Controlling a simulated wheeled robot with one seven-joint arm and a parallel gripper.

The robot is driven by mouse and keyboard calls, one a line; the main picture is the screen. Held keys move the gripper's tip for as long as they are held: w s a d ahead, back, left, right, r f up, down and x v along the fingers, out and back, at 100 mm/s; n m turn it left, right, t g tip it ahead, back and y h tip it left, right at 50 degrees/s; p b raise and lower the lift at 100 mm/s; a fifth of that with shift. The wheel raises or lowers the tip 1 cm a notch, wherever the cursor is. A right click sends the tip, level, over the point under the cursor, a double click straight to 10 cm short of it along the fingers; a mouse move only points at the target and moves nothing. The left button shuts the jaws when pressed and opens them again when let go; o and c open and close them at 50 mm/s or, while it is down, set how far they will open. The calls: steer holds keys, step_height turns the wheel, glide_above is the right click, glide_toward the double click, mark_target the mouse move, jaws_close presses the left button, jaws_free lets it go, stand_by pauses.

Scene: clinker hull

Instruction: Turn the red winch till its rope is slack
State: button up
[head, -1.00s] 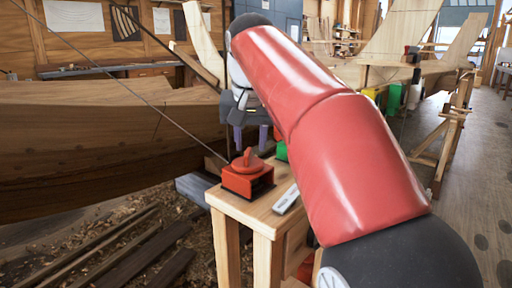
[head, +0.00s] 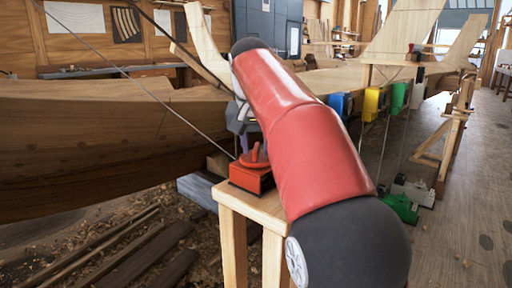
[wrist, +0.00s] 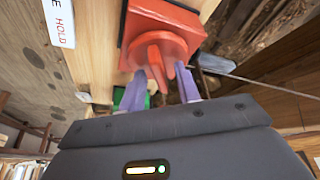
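The red winch (head: 250,178) stands on a wooden post-like bench, with a round red knob on top. In the wrist view the winch (wrist: 168,22) shows its upright red grip bar. Its rope (head: 140,83) runs in a straight line from the winch to the upper left and looks taut. It also shows in the wrist view (wrist: 265,84). My gripper (wrist: 160,88) is just at the winch, its purple fingers spread on either side of the grip bar with gaps visible. In the head view my gripper (head: 250,138) is partly hidden by my red arm.
The wooden bench (head: 255,207) carries a white label reading "HOLD" (wrist: 59,22). The clinker hull (head: 100,130) fills the left. Blue (head: 340,104), yellow (head: 372,102) and green (head: 398,97) blocks hang along it. A green winch-like thing (head: 402,207) stands lower right. Planks lie on the floor.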

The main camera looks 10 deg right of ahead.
jaws_close()
steer(key=shift+d+r+n+p, duration=0.1)
steer(key=shift+n+p, duration=0.2)
steer(key=shift+p, duration=0.05)
steer(key=shift+r+n+y+p, duration=0.1)
steer(key=shift+n+y+p, duration=0.35)
steer(key=shift+n, duration=0.15)
steer(key=n+y+p, duration=0.1)
steer(key=n, duration=0.1)
steer(key=shift+d+n+p, duration=0.1)
steer(key=shift+n+p, duration=0.2)
steer(key=shift+p, duration=0.05)
steer(key=n+y+p, duration=0.1)
steer(key=n, duration=0.2)
steer(key=shift+d+n+y, duration=0.1)
steer(key=shift+n+y, duration=0.35)
steer(key=shift+n, duration=0.75)
